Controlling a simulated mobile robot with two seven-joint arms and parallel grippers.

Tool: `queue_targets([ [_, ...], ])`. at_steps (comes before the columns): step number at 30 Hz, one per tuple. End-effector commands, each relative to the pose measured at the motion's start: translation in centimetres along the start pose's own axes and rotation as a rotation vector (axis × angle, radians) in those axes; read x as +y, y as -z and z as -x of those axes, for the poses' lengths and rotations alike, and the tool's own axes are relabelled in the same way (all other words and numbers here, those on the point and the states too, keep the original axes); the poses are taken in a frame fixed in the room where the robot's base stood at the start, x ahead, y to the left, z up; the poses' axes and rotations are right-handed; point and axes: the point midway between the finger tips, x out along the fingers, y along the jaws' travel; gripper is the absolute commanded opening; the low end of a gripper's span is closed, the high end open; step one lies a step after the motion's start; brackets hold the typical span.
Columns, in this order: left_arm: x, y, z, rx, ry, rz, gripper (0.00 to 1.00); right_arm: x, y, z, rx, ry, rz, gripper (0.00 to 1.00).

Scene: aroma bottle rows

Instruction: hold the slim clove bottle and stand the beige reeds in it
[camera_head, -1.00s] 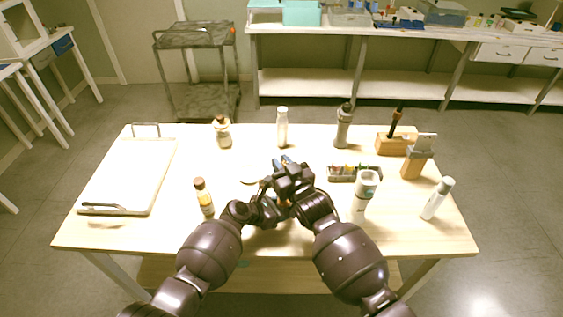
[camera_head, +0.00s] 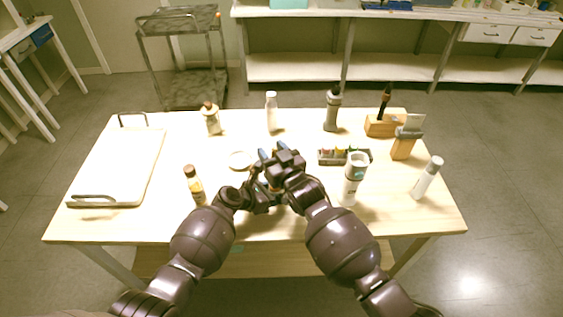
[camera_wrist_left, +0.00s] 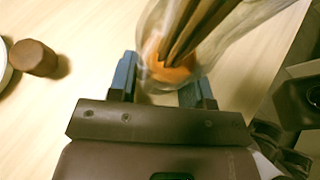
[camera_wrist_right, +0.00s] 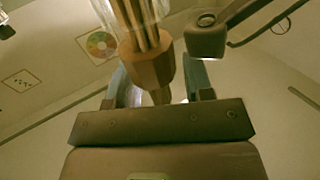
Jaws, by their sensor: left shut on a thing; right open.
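The slim clear bottle (camera_wrist_left: 152,45) with orange liquid is between the blue fingertips of my left gripper (camera_wrist_left: 160,84), which is shut on it. The brown-beige reeds (camera_wrist_left: 195,32) run into the bottle's outline and end over the liquid. In the right wrist view, the reeds (camera_wrist_right: 140,22) rise from a many-sided wooden collar (camera_wrist_right: 148,66). My right gripper (camera_wrist_right: 160,82) is open, with a finger on either side of the collar. In the head view, my left gripper (camera_head: 272,192) is below my right gripper (camera_head: 276,160), and they hide the bottle and most of the reeds.
An amber bottle (camera_head: 195,188) and a pale dish (camera_head: 240,160) stand left of my grippers. Other bottles line the back. A white tray (camera_head: 120,165) lies far left.

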Motion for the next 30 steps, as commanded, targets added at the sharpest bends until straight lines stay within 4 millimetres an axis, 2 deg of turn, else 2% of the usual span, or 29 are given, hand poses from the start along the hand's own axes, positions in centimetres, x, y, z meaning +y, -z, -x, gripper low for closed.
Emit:
queue_targets([
  [5, 0.0, 0.0, 0.0, 0.0, 0.0, 0.0, 0.32, 0.0, -0.1, 2.3, -0.001, 0.0, 0.0, 0.47],
  [12, 0.0, 0.0, 0.0, 0.0, 0.0, 0.0, 0.32, 0.0, -0.1, 7.0, -0.002, 0.0, 0.0, 0.47],
  [18, 0.0, 0.0, 0.0, 0.0, 0.0, 0.0, 0.32, 0.1, -0.1, 10.0, -0.002, -0.001, 0.001, 0.47],
  [24, 0.0, 0.0, 0.0, 0.0, 0.0, 0.0, 0.32, 0.0, 0.0, 11.4, -0.001, 0.0, 0.001, 0.47],
  [30, 0.0, 0.0, 0.0, 0.0, 0.0, 0.0, 0.32, 0.0, 0.0, 11.6, -0.001, 0.0, 0.0, 0.47],
])
